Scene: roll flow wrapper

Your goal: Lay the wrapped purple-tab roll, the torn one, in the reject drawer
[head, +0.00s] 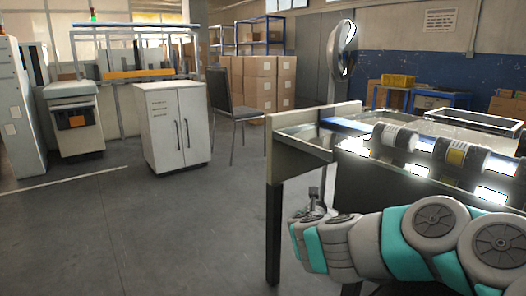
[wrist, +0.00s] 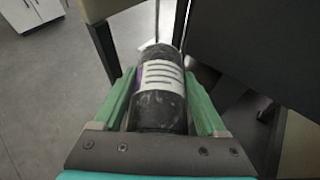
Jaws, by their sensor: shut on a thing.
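My gripper (wrist: 158,88) is shut on a dark cylindrical roll (wrist: 158,112) in the wrist view, one green finger on each side. The roll has a white label with dark lines facing the camera. A strip of purple shows at the label's left edge. Pale scuffs mark the dark surface; I cannot tell a tear for sure. In the head view my gripper (head: 314,203) is low beside the near end of the table, and the held roll cannot be made out there. I cannot pick out a reject drawer in either view.
Two dark rolls, one with a white band (head: 395,137) and one with a yellow-marked label (head: 462,157), lie on the metal-framed table (head: 303,153) at right. A white two-door cabinet (head: 174,128), a chair (head: 236,101) and stacked cartons (head: 262,82) stand behind. The floor at left is clear.

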